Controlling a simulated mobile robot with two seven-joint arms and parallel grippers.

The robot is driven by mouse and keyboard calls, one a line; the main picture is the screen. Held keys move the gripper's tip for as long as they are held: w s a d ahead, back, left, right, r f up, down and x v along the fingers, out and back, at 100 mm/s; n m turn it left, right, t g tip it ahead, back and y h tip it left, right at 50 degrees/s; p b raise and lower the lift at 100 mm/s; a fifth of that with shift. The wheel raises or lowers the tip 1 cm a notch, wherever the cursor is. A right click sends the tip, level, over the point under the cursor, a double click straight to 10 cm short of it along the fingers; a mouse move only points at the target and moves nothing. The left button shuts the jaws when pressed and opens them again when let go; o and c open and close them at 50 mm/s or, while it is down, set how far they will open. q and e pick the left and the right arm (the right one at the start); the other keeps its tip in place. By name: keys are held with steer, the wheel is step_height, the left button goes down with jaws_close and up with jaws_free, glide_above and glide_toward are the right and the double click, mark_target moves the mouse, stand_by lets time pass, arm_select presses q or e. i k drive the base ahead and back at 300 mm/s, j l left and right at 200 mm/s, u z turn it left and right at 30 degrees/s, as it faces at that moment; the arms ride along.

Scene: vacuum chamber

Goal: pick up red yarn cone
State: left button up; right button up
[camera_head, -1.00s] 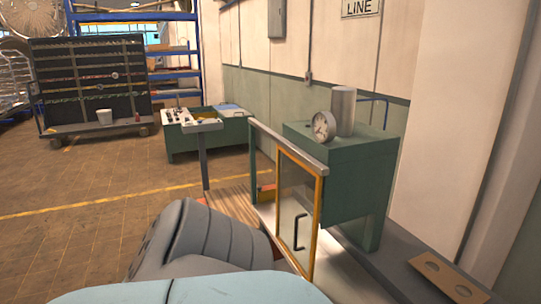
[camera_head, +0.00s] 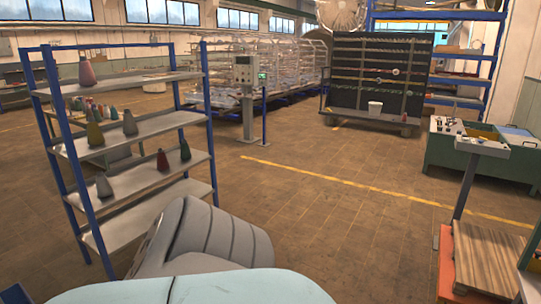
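A small dark red yarn cone (camera_head: 162,160) stands upright on a middle shelf of the blue-posted rack (camera_head: 134,128) at the left. A larger pinkish-red cone (camera_head: 86,72) stands on the rack's top shelf. A dark green cone (camera_head: 185,151) stands right of the dark red one, and a grey cone (camera_head: 103,186) stands left of it on the same shelf. An olive cone (camera_head: 95,134) and a grey-green cone (camera_head: 129,124) stand one shelf higher. Neither of my grippers is in view.
Several small cones (camera_head: 92,109) show behind the rack. A control post (camera_head: 246,98) stands behind it to the right. A black panel cart (camera_head: 375,80) is at the back, and a green bench (camera_head: 470,155) and wooden pallet (camera_head: 487,262) are at the right. The middle floor is clear.

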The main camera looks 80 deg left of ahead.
mark_target(163, 164)
steer(key=u, duration=3.35)
steer(key=i, duration=1.7)
steer(key=i+u, duration=0.1)
steer(key=i, duration=1.65)
steer(key=i+l+u, duration=0.15)
steer(key=i+u, duration=0.2)
steer(key=i, duration=0.25)
steer(key=i+l+u, duration=0.35)
steer(key=i, duration=0.25)
steer(key=i+l+u, duration=0.35)
steer(key=i+l, duration=0.1)
steer(key=i, duration=0.05)
